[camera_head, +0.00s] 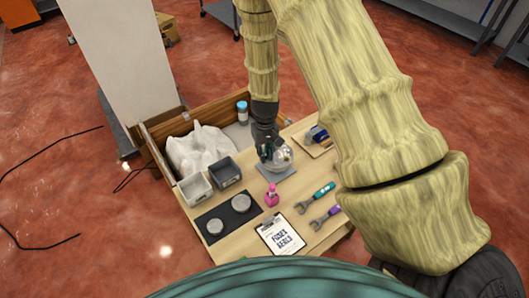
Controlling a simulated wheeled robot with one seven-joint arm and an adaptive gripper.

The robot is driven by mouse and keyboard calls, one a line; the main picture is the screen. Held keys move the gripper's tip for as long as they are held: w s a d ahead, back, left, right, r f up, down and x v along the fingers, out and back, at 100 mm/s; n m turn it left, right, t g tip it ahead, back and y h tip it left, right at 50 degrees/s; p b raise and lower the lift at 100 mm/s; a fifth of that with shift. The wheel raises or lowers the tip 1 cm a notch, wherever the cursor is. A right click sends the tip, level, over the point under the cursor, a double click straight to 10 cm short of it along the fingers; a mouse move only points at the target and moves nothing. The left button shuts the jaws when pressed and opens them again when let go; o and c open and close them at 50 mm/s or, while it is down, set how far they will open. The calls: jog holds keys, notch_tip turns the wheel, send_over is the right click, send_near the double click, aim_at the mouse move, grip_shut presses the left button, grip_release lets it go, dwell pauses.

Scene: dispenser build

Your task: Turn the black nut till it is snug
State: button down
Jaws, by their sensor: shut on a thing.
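My gripper (266,156) points down at a rounded, clear dispenser (283,157) on a grey square plate (279,174) on the wooden table. The fingers are shut at the dispenser's left side. The black nut cannot be made out apart from the dark fingers, which hide the spot they close on. How far the nut is threaded cannot be told from here.
A grey bin (226,173) and a white bin (194,189) stand left of the plate. A dark mat (229,219) holds two round grey parts.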

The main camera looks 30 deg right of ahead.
jog(key=shift+m, duration=1.9)
jog(key=c, duration=1.4)
grip_release()
jog(key=shift+d, duration=0.1)
notch_tip(320, 180, up, 12)
jog(key=shift+f, duration=0.1)
